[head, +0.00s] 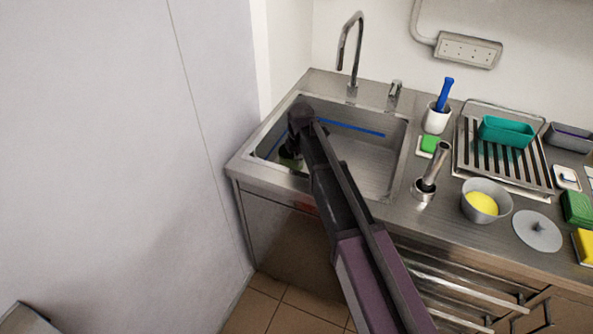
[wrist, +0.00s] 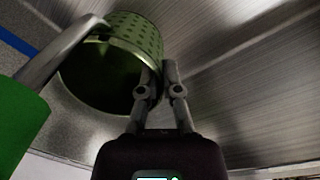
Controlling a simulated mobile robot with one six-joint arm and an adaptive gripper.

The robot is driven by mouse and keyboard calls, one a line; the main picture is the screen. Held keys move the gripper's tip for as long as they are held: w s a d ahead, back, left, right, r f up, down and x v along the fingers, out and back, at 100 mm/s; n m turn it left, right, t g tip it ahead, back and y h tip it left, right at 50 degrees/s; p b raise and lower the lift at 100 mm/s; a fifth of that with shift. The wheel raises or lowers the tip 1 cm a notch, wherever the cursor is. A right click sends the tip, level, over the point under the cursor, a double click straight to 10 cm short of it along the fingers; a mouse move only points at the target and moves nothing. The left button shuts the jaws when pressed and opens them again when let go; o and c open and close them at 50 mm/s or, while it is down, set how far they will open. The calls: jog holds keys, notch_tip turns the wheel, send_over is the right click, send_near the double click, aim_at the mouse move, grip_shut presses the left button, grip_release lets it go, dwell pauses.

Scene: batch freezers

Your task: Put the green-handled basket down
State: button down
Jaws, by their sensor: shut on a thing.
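The green-handled basket (wrist: 140,28) shows in the wrist view as a round green perforated bowl with a pale metal rim. Its open mouth faces the camera. A metal arm runs from the rim to a thick green handle (wrist: 22,125) at the lower left. My gripper (wrist: 157,70) is shut on the basket at the right side of its rim. In the head view my arm reaches into the left part of the sink (head: 385,165), and only a little dark green shows below the wrist. I cannot tell whether the basket touches the sink floor.
A blue line (head: 350,128) runs along the sink's back wall, under the tap (head: 347,50). Right of the sink stand a white cup with a blue-handled tool (head: 437,120), a green sponge (head: 429,144), a metal cup (head: 424,190) and a bowl (head: 486,201). The sink's right half looks clear.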

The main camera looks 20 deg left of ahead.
aim_at(298, 168)
dwell(0.3)
jog(key=shift+f+b, duration=1.85)
jog(key=shift+f, duration=0.05)
jog(key=shift+f, duration=0.1)
jog(key=c, duration=0.8)
grip_release()
notch_tip(298, 168, up, 12)
jog(key=p, duration=1.2)
jog(key=shift+s+d, duration=0.35)
jog(key=shift+r, duration=0.2)
